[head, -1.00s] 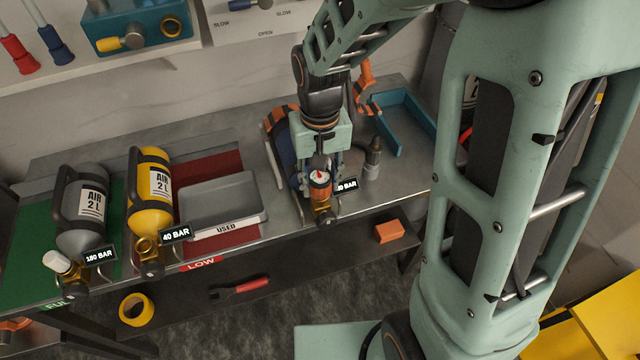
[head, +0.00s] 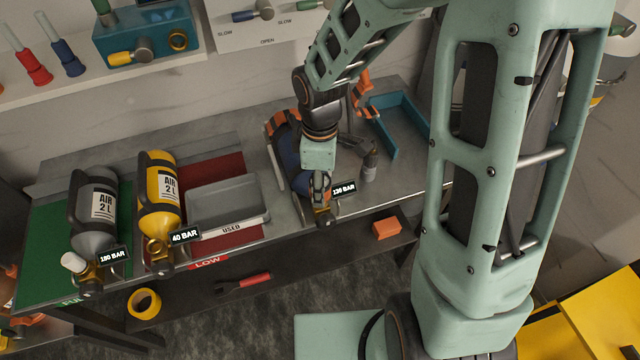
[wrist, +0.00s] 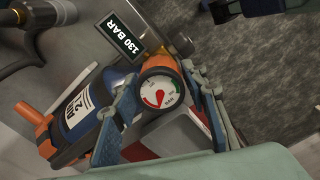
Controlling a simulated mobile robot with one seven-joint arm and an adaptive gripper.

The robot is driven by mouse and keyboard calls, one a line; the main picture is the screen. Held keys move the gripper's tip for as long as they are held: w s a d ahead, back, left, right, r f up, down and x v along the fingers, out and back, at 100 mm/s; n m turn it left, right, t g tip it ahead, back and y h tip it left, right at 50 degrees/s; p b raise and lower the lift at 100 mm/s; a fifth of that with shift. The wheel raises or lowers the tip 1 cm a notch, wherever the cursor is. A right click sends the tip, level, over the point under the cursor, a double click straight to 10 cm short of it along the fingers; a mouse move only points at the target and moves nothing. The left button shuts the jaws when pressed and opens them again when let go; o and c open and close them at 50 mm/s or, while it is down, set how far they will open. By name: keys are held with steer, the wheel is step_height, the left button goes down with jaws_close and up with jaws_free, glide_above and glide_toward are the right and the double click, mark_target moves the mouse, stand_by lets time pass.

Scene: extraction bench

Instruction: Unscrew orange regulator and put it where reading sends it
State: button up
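The orange regulator (wrist: 161,88) has a round gauge with a red needle and sits at the neck of the blue cylinder (wrist: 82,110). A tag beside it reads 130 BAR (head: 344,189). In the wrist view my gripper (wrist: 158,74) has a finger on each side of the regulator, both appearing to touch it, so it looks shut on it. In the head view my gripper (head: 321,187) reaches down over the cylinder's valve and hides most of the regulator. Whether the thread is free of the valve cannot be seen.
A grey cylinder (head: 93,215) tagged 180 BAR and a yellow one (head: 158,205) tagged 40 BAR lie left. A grey tray marked USED (head: 240,228) stands on the red LOW mat (head: 227,165).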

steer(key=shift+o, duration=1.3)
steer(key=m+b, duration=0.1)
steer(key=m, duration=0.2)
steer(key=shift+f+b, duration=0.2)
steer(key=shift+b, duration=0.1)
steer(key=m+b, duration=0.1)
steer(key=m, duration=0.2)
steer(key=shift+m, duration=0.4)
steer(key=m+b, duration=0.1)
steer(key=m, duration=0.2)
steer(key=shift+m+b, duration=0.3)
steer(key=m+b, duration=0.1)
steer(key=m, duration=0.5)
steer(key=shift+r, duration=0.15)
steer(key=m, duration=0.5)
steer(key=shift+m+b, duration=0.3)
steer(key=shift+m, duration=0.1)
